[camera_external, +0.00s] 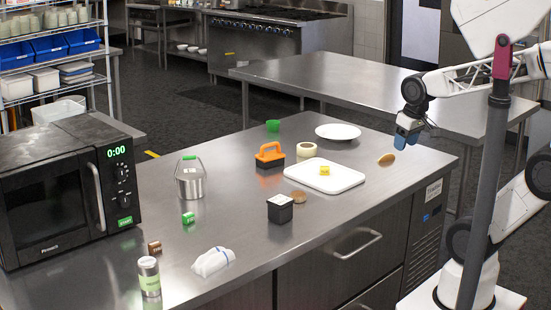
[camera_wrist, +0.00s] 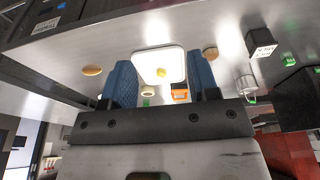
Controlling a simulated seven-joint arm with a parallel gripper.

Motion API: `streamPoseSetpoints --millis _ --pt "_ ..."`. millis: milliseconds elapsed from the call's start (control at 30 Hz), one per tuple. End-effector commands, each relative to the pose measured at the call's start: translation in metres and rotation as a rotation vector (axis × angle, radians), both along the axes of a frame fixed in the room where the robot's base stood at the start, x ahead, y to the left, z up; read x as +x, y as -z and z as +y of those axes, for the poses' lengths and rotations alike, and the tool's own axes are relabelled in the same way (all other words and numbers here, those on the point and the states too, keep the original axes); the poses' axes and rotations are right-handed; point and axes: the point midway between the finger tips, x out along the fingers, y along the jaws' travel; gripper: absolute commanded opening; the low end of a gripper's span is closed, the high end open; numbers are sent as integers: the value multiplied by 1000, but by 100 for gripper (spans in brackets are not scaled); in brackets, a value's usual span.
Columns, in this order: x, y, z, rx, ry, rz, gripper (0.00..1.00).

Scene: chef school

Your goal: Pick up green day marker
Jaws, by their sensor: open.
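A small green block with white print on it (camera_external: 188,218), which looks like the green day marker, sits on the steel counter (camera_external: 240,235) left of the black box. In the wrist view a small green block (camera_wrist: 290,60) shows at the right, beyond the black box. My gripper (camera_external: 408,138) hangs above the right end of the counter, far to the right of the block. In the wrist view my gripper (camera_wrist: 161,68) has its two blue fingers apart with nothing held between them.
A microwave (camera_external: 50,195), brown block (camera_external: 154,247), labelled can (camera_external: 149,276) and white cloth-like item (camera_external: 212,262) are left.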

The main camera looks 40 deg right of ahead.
Motion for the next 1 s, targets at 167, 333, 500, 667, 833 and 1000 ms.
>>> streamPoseSetpoints --millis 167,333,500,667,833,1000 --pt "0 0 0 0 0 0 57" --pt "1 0 1 3 1 2 57" --pt "10 -1 7 32 19 15 57" --pt "29 -2 20 91 56 47 57" --pt "58 -2 40 181 120 98 57" --pt "91 -1 65 277 190 158 57"
